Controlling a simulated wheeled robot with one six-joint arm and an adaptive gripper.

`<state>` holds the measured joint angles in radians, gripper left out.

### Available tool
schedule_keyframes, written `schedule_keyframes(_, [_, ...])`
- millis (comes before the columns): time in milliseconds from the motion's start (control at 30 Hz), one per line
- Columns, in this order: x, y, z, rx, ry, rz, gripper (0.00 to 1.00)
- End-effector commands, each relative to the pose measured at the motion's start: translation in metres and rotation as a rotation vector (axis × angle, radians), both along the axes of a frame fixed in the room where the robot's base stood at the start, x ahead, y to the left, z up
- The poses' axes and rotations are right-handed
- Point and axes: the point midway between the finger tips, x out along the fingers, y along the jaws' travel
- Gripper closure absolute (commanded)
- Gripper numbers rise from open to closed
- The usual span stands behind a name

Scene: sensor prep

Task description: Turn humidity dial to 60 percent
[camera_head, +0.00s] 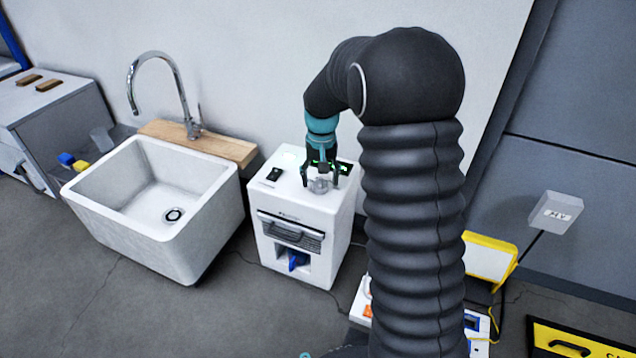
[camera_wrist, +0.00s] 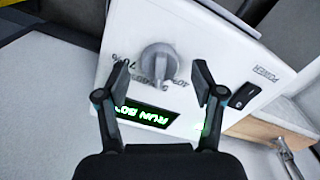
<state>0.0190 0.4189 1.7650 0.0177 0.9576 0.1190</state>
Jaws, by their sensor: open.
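The humidity dial (camera_wrist: 158,62) is a grey knob with a raised grip bar on the white machine's top (camera_wrist: 200,40). In the head view the dial (camera_head: 319,186) shows below the fingers. Printed marks beside it include 70% and 40%; others are partly hidden by the knob. In the head view my gripper (camera_head: 321,180) is over the machine's top.
A black POWER switch (camera_wrist: 243,95) sits on the same top, right of the right finger. In the head view a white sink (camera_head: 215,225) with a wooden board (camera_head: 225,148) and chrome tap (camera_head: 188,110) stands left of the machine. A yellow-edged item (camera_head: 490,258) is to the right.

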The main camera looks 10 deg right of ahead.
Motion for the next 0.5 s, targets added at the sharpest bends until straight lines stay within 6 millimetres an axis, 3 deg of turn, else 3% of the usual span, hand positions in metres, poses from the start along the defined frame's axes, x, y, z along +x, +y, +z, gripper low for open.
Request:
schedule_keyframes(433, [-0.0002, 0.0000, -0.0107, 0.000, 0.000, 0.000, 0.32])
schedule_keyframes(500, [-0.0002, 0.0000, -0.0106, 0.000, 0.000, 0.000, 0.47])
